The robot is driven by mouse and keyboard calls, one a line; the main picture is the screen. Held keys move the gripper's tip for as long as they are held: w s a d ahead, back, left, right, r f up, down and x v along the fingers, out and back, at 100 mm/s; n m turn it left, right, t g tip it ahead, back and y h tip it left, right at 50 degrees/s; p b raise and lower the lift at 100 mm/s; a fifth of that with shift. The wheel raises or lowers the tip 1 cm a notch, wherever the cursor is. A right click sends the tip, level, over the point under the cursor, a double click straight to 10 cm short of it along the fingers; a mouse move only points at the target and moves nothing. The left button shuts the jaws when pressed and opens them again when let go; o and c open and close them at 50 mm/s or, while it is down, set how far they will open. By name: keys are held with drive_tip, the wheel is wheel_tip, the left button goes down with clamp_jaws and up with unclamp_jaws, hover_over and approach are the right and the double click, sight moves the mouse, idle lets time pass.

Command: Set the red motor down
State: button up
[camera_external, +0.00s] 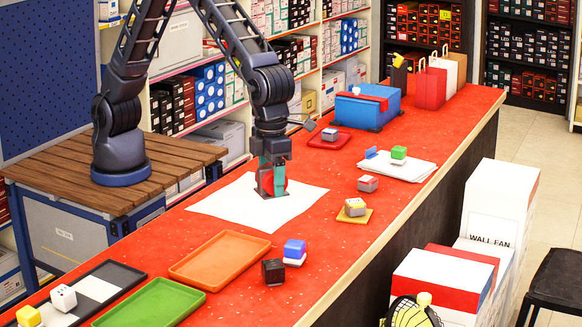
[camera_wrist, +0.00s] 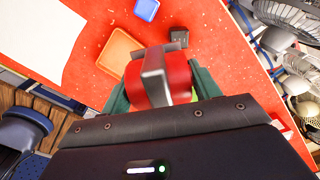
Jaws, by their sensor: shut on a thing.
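The red motor (camera_external: 266,182) is a round red body with a grey band across it. My gripper (camera_external: 272,183), with dark green fingers, is shut on it. In the external view they are low over the white sheet (camera_external: 225,201) on the red counter. I cannot tell whether the motor touches the sheet. In the wrist view the motor (camera_wrist: 178,82) sits between the two fingers (camera_wrist: 166,92), and the white sheet (camera_wrist: 38,35) shows at the upper left. The motor's underside is hidden.
An orange tray (camera_external: 220,232), a green tray (camera_external: 150,306), a dark cube (camera_external: 273,271) and a blue-and-white block (camera_external: 294,251) lie nearer the camera. A small red tray (camera_external: 328,143) and a blue box (camera_external: 367,112) stand farther back.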

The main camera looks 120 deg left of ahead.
drive_tip(key=s+d+m, duration=0.3)
drive_tip(key=s+d, duration=0.3)
drive_tip(key=d, duration=0.3)
drive_tip(key=s+d+m, duration=0.2)
drive_tip(key=s+d, duration=0.5)
drive_tip(key=d, duration=0.2)
drive_tip(key=m, duration=0.6)
hover_over(95, 290)
wheel_tip(95, 290, down, 20)
drive_tip(key=shift+r, duration=0.25)
drive_tip(key=shift+f, duration=0.1)
drive_tip(key=o, duration=1.4)
